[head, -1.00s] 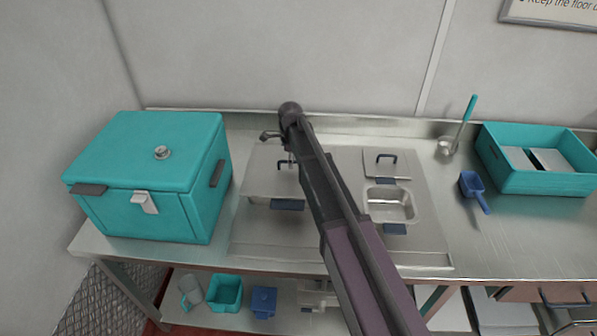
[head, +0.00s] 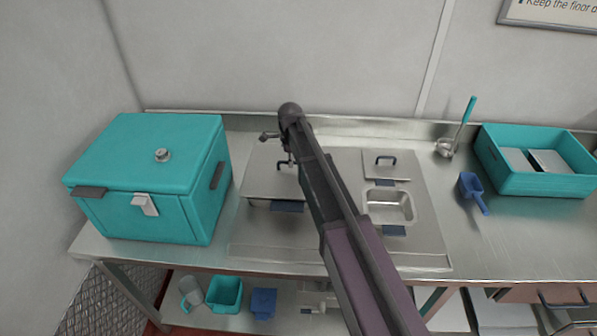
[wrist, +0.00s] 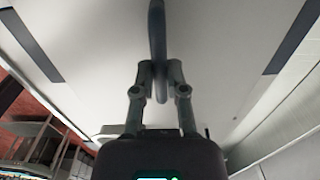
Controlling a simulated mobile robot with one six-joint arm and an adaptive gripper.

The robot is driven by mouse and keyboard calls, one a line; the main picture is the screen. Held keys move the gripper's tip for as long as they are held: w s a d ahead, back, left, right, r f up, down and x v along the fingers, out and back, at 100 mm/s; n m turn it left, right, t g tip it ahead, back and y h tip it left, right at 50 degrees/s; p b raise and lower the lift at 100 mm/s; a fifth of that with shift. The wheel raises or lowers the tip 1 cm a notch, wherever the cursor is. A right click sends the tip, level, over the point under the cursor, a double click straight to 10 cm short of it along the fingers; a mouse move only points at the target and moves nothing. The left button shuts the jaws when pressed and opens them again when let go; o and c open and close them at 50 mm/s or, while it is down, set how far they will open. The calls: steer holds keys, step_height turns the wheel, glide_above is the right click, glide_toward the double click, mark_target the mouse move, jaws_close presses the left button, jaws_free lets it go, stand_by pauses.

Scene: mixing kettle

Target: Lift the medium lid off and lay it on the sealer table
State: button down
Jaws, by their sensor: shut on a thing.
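A flat steel lid (head: 268,183) with a dark loop handle lies at the left of the counter's inset steel plate, partly behind my arm in the head view. I take it for the medium lid. A dark line runs under its front edge, but I cannot tell whether it is clear of the plate. In the wrist view my gripper (wrist: 159,80) is shut on the dark handle (wrist: 157,40), with the pale lid surface (wrist: 105,55) filling the view beyond. In the head view my arm mostly hides the gripper. I cannot identify the sealer table.
A smaller lid (head: 385,164) and an open steel pan (head: 388,206) are right of my arm. A teal box (head: 150,190) stands close on the left. A ladle (head: 463,130), blue scoop (head: 471,190) and teal crate (head: 545,182) are at right. Bare counter (head: 500,245) lies in front of them.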

steer(key=shift+r+p, duration=2.25)
steer(key=shift+f, duration=0.1)
steer(key=shift+f+b, duration=1.1)
steer(key=shift+b, duration=0.05)
steer(key=shift+s, duration=0.1)
